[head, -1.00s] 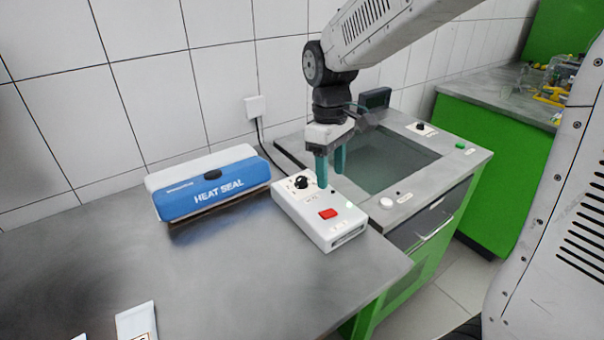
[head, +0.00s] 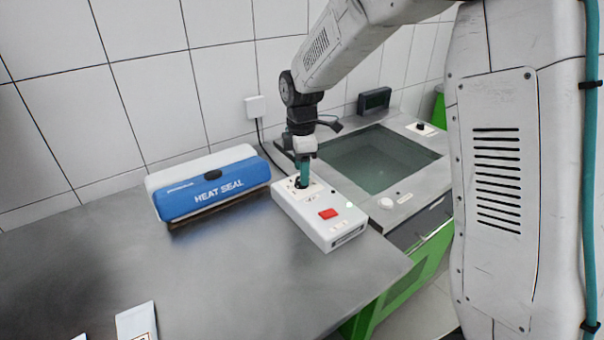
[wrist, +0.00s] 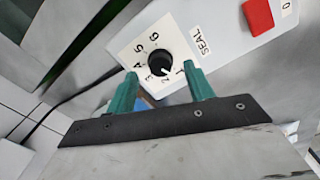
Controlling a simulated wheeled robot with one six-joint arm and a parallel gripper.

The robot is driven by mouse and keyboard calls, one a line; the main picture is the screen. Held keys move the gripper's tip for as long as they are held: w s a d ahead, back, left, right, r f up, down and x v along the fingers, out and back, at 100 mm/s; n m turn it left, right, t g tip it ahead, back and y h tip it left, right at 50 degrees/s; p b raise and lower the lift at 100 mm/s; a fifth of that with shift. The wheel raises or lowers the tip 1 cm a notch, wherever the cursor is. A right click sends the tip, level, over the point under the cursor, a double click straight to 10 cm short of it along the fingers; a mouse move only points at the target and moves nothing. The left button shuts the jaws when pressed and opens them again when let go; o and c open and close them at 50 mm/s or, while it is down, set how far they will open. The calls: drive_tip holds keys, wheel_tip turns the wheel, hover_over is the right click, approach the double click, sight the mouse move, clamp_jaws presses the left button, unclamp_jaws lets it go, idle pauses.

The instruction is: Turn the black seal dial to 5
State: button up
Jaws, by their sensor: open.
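The black seal dial (wrist: 158,66) sits on a white numbered plate (wrist: 148,50) marked SEAL. Its pale pointer mark faces the low numbers, near 2; I cannot tell exactly. In the head view the dial (head: 299,184) is partly hidden by my gripper. My gripper (wrist: 160,73) is open, with a teal finger on either side of the dial in the wrist view. In the head view my gripper (head: 303,183) points down over the dial. I see no clear contact between fingers and dial.
The dial's white control box (head: 335,232) has a red button (head: 328,213). A blue and white heat sealer (head: 205,190) stands to its left. A bench with a dark glass panel (head: 380,160) is at the right. The metal table front is mostly clear.

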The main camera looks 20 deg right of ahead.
drive_tip(key=shift+f, duration=1.05)
drive_tip(key=c, duration=1)
drive_tip(key=shift+o, duration=0.2)
